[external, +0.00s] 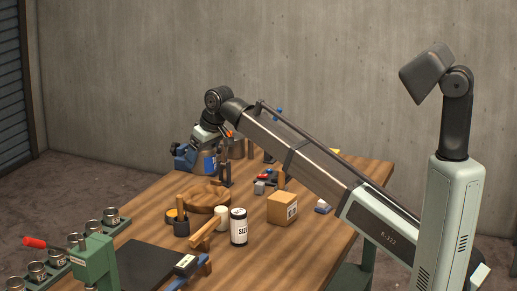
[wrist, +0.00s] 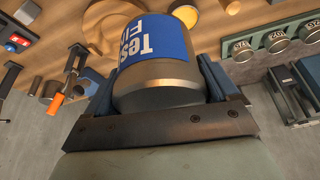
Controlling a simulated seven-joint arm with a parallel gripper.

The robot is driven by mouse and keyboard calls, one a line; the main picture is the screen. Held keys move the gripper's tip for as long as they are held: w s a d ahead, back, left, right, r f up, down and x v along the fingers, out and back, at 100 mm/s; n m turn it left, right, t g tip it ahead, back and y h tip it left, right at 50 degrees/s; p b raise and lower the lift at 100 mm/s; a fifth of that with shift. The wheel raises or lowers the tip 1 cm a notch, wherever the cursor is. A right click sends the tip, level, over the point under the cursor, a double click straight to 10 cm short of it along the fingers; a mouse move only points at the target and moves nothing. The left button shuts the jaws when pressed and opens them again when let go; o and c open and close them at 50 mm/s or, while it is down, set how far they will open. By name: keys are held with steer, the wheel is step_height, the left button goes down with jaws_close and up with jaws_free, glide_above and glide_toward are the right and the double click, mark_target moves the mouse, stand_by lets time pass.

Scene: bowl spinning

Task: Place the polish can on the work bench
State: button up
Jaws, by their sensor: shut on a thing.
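A can with a blue label and a grey metal end (wrist: 158,85) is held between the two fingers of my gripper (wrist: 160,95) in the wrist view. Its label reads in part "Tes Fi"; the rest is cut off. In the external view the blue-labelled can (external: 209,164) hangs under my gripper (external: 207,148), over the far left part of the wooden work bench (external: 335,185). I cannot tell the exact gap between the can and the bench top.
A round wooden piece (external: 207,199) lies on the bench near the can. A blue vise-like tool (external: 184,157) is behind. Bare wood shows at the right.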

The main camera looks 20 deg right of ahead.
steer(key=s+a+n+g+y, duration=0.1)
steer(key=s+a+n, duration=0.3)
steer(key=s+a, duration=0.85)
steer(key=s+a+n+g+y, duration=0.1)
steer(key=s+a+n, duration=0.2)
steer(key=s+a, duration=0.95)
steer(key=shift+w+d+f+x, duration=0.15)
steer(key=shift+d+x, duration=0.4)
steer(key=shift+x, duration=1.95)
steer(key=shift+d+f+x, duration=0.3)
steer(key=shift+d+x, duration=0.25)
steer(key=shift+x, duration=1.95)
steer(key=shift+w+d+f+x, duration=0.15)
steer(key=shift+d+x, duration=0.45)
steer(key=shift+x, duration=1.85)
steer(key=shift+f, duration=0.1)
steer(key=o, duration=1)
steer(key=shift+o, duration=0.2)
steer(key=v, duration=1.2)
